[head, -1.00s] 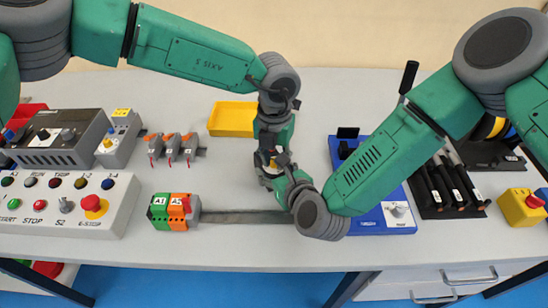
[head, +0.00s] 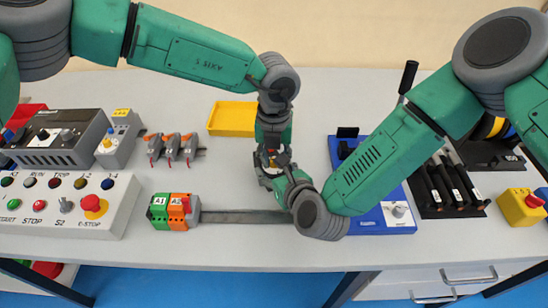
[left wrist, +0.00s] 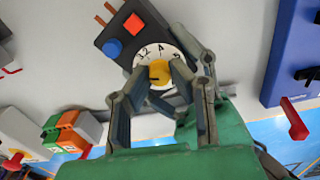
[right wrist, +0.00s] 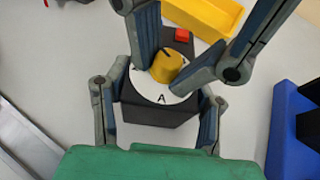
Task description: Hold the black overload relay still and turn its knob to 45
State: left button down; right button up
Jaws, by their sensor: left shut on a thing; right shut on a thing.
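The black overload relay (right wrist: 150,113) stands on the grey bench. It has a white dial (left wrist: 152,55) with partly covered markings, a yellow knob (left wrist: 158,73), a blue button (left wrist: 112,48) and a red one (left wrist: 135,25). My left gripper (left wrist: 160,77) comes from above and is shut on the knob. My right gripper (right wrist: 158,112) is shut on the relay's body, one finger on each side. A dark mark shows on the knob, but the value it points to cannot be read. In the head view the two grippers (head: 270,170) largely hide the relay.
A yellow tray (head: 232,119) lies behind the relay and a blue base (head: 398,222) stands to its right. Terminal blocks (head: 172,212) sit on a metal rail at the front left. A control box (head: 60,205) is farther left. Bare bench lies around the relay.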

pick_arm(q)
jog(key=c, duration=1.7)
grip_release()
jog(key=shift+w+r, duration=0.1)
jog(key=shift+w, duration=0.15)
pick_arm(e)
jog(key=shift+s+a, duration=0.2)
jog(key=shift+s, duration=0.05)
pick_arm(q)
jog(key=shift+s, duration=0.1)
pick_arm(e)
jog(key=shift+w, duration=0.1)
jog(key=shift+d, duration=0.1)
jog(key=shift+w, duration=0.15)
pick_arm(q)
notch_tip(320, 180, up, 12)
jog(key=shift+f, duration=0.1)
pick_arm(e)
jog(key=o, duration=1.4)
jog(key=shift+o, duration=0.2)
jog(key=shift+d, duration=0.1)
